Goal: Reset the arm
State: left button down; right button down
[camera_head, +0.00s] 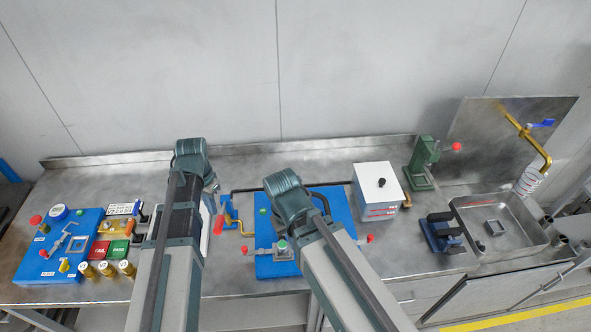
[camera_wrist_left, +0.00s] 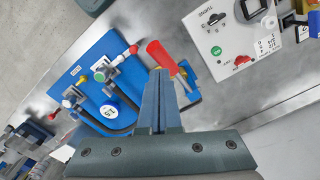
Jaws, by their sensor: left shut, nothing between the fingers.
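My left arm (camera_head: 170,255) reaches up from the bottom over the bench. Its gripper (camera_head: 211,199) is mostly hidden behind the wrist in the head view. In the left wrist view the left gripper (camera_wrist_left: 158,78) has its fingers together, with nothing between them. A red handle (camera_wrist_left: 161,57) shows just beyond the tips; I cannot tell whether they touch it. My right arm (camera_head: 340,270) reaches over the middle blue board, and its gripper is hidden behind the arm.
The middle blue board (camera_head: 342,204) bears red-handled valves and a hose. At left is another blue board (camera_head: 40,268) with red and green pads beside it. A white box (camera_head: 378,188), green press (camera_head: 421,165) and sink (camera_head: 525,238) stand right. Bare bench shows behind my arms.

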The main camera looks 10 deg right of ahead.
pick_arm(q)
jog(key=s+d+f+n+y+b, duration=0.1)
jog(key=s+d+f+n+b, duration=0.1)
jog(key=s+d+f+b, duration=0.8)
jog(key=s+f+b, duration=0.4)
jog(key=shift+s+d+n, duration=0.15)
jog(key=shift+d+n, duration=0.1)
jog(key=shift+n, duration=0.05)
jog(key=shift+f, duration=0.1)
